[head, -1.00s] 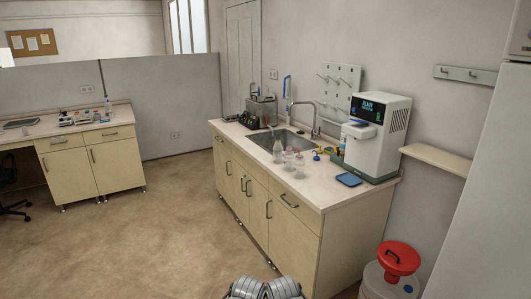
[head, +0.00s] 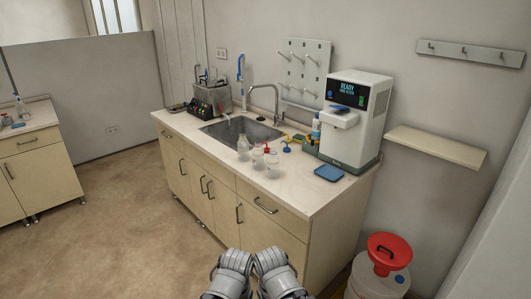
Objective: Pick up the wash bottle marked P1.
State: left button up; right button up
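Several small clear bottles stand upright in front of the sink: one at the left (head: 243,145), one in the middle (head: 257,155) and one at the right (head: 272,166). Another bottle with a blue and white look (head: 316,128) stands beside the dispenser. A further clear bottle (head: 21,107) stands on the left bench. No P1 mark can be read on any of them, so I cannot tell which is P1. Grey parts of my two arms show at the bottom edge, in front of the counter and well short of the bottles. My gripper fingers do not show.
The counter (head: 318,195) holds a sink (head: 245,130), a white dispenser reading READY (head: 357,120), a blue pad (head: 329,173) and a black-based apparatus (head: 211,98). The floor at left (head: 110,225) is free.

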aim_at(258, 152)
jog(key=i+j+z, duration=0.15)
jog(key=j, duration=0.2)
jog(key=i+j+z, duration=0.1)
jog(key=j, duration=0.3)
jog(key=i+j+z, duration=0.15)
jog(key=j, duration=0.2)
jog(key=i+j+z, duration=0.15)
jog(key=j, duration=0.3)
jog(key=i+j+z, duration=0.15)
jog(key=j, duration=0.25)
jog(key=k, duration=0.05)
